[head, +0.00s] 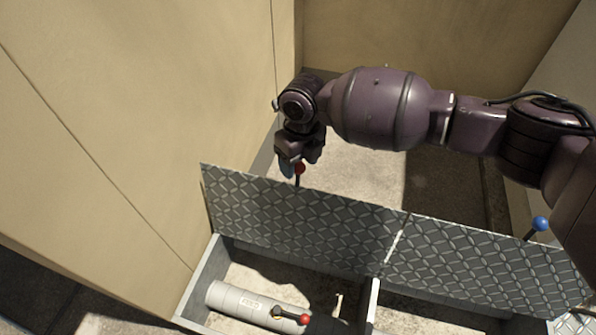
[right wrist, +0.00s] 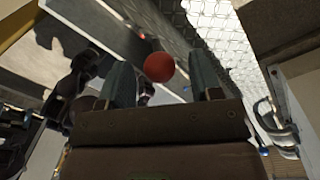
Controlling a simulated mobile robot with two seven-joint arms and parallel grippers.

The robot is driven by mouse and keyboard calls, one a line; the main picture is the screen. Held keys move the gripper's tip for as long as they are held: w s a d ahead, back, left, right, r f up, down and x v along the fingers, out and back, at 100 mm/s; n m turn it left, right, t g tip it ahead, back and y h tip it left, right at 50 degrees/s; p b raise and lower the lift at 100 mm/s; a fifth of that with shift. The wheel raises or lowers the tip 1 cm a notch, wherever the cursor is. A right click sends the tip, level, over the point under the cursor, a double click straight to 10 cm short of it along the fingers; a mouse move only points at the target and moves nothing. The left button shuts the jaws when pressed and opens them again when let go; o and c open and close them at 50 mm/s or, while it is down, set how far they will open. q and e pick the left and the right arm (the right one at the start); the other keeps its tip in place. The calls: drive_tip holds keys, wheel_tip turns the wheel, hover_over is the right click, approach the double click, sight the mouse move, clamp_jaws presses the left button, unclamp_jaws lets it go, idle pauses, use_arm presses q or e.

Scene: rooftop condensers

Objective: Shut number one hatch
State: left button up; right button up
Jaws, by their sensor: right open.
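Two diamond-plate hatch lids stand raised along the back of a grey box (head: 199,280). The left lid (head: 290,225) has a red ball knob (head: 300,168) on a short dark stem at its top. The right lid (head: 470,268) has a blue ball knob (head: 540,223). I see no number on either lid. My right gripper (head: 297,163) is open at the red knob. In the right wrist view the red knob (right wrist: 159,67) shows between the spread fingers (right wrist: 167,84); I cannot tell whether they touch it. My left gripper is not in view.
A pale labelled pipe (head: 240,301) lies in the box's left compartment, with a red-ended lever (head: 304,319) by it. A divider (head: 370,300) splits the box. A tan panel (head: 130,130) rises close at left, another wall stands behind.

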drive_tip(key=shift+a+f+b, duration=0.1)
drive_tip(key=shift+f+b, duration=0.3)
drive_tip(key=shift+f, duration=1.45)
drive_tip(key=shift+s, duration=0.1)
clamp_jaws()
